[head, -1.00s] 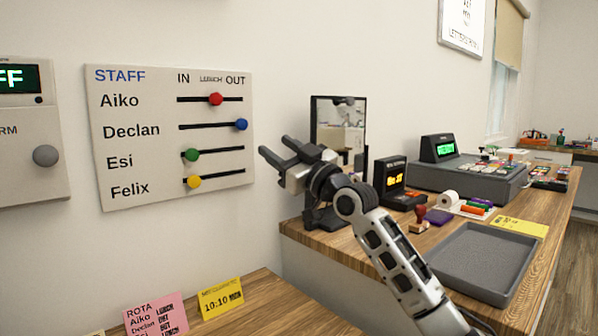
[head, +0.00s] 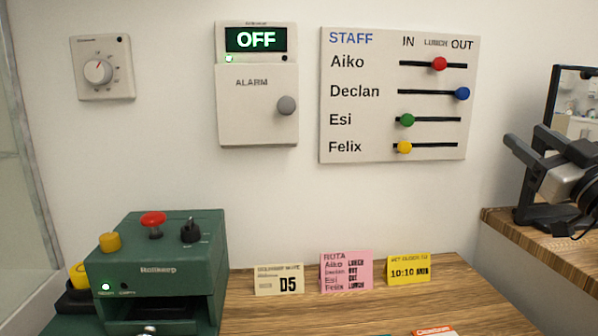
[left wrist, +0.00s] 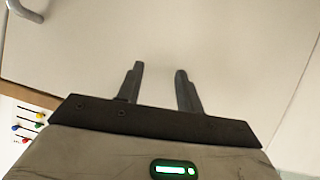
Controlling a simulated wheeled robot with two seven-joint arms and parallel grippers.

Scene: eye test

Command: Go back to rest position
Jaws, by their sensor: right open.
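My right gripper (head: 524,138) is open and empty at the right edge of the head view, in front of a dark-framed mirror (head: 552,95). Its fingers point left, apart from the wall and the staff board (head: 400,150). Much of the right arm is out of frame. My left gripper (left wrist: 159,70) shows only in the left wrist view. Its two dark fingers are apart with nothing between them, before a plain pale surface. The staff board also shows small at the left of that view (left wrist: 8,118).
The alarm box (head: 250,125) reads OFF, beside a wall dial (head: 120,80). A green machine (head: 150,262) stands at lower left. Cards D5 (head: 279,280), pink rota (head: 346,272) and yellow 10:10 (head: 409,270) stand on the wooden desk (head: 285,318). A second wooden counter (head: 540,250) is at right.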

